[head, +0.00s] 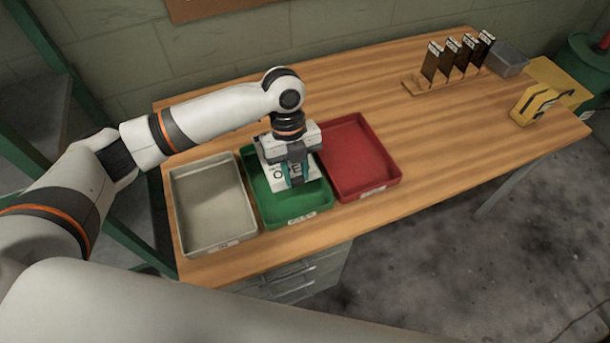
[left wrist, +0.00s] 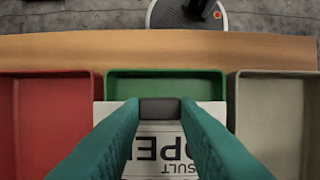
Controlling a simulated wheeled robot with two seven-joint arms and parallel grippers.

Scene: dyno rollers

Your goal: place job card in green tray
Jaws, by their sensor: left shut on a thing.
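The green tray (head: 318,196) stands on the bench between a grey tray and a red tray. My left gripper (head: 296,182) is over the green tray, pointing down, with its teal fingers shut on the job card. The job card (head: 279,182) is white with dark print, and the gripper partly hides it. In the left wrist view the card (left wrist: 165,150) lies between and below the fingers, with the green tray's wall (left wrist: 165,86) beyond it. I cannot tell whether the card touches the tray floor. My right gripper is not in view.
The grey tray (head: 212,205) is on the left and the red tray (head: 358,160) on the right, both empty. A wooden rack (head: 440,86) with several dark cards, a grey box (head: 506,60) and a yellow object (head: 535,105) stand at the right. The bench middle is clear.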

